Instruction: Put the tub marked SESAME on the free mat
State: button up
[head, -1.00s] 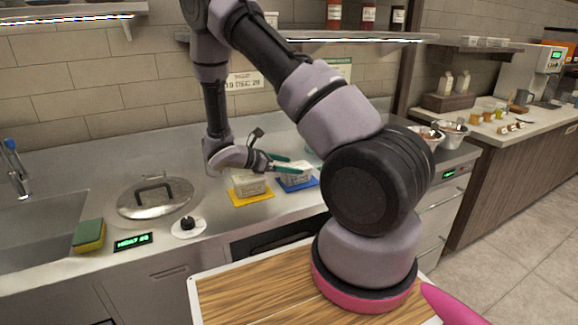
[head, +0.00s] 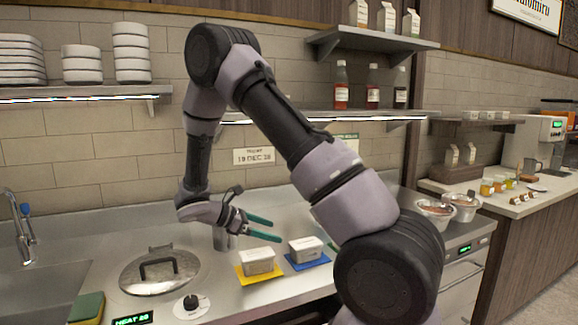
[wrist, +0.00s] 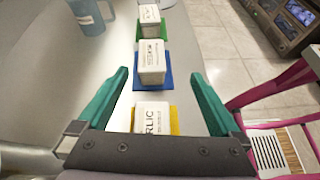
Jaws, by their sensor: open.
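A white tub (head: 258,261) sits on the yellow mat (head: 278,271); in the wrist view its label (wrist: 152,120) ends in "RLIC". A second white tub (head: 305,250) sits on the blue mat (head: 323,260); its label in the wrist view (wrist: 152,62) is too small to read surely. A third tub (wrist: 149,18) stands on a green mat (wrist: 166,33), which my arm mostly hides in the head view. I cannot make out SESAME on any tub, and no empty mat shows. My gripper (head: 264,229) is open and empty, above and behind the tubs, with green fingers.
A blue-grey mug (wrist: 88,14) stands left of the tub row in the wrist view. A lidded pan (head: 160,271), a knob (head: 191,304) and a sponge (head: 87,307) are on the counter's left. Metal bowls (head: 437,212) stand at the right.

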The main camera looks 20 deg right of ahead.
jog(key=s+r+m+t+y, duration=0.3)
jog(key=s+r+m+y, duration=0.4)
jog(key=r, duration=0.7)
jog(key=s+r+m+t+y, duration=0.4)
jog(key=s+r+m+y, duration=0.3)
jog(key=s+r+m, duration=0.5)
jog(key=shift+s+r+m+t+y, duration=0.15)
jog(key=shift+r+m+t+y, duration=0.15)
jog(key=shift+r+m, duration=0.85)
jog(key=shift+a+r, duration=0.1)
jog(key=shift+r, duration=0.05)
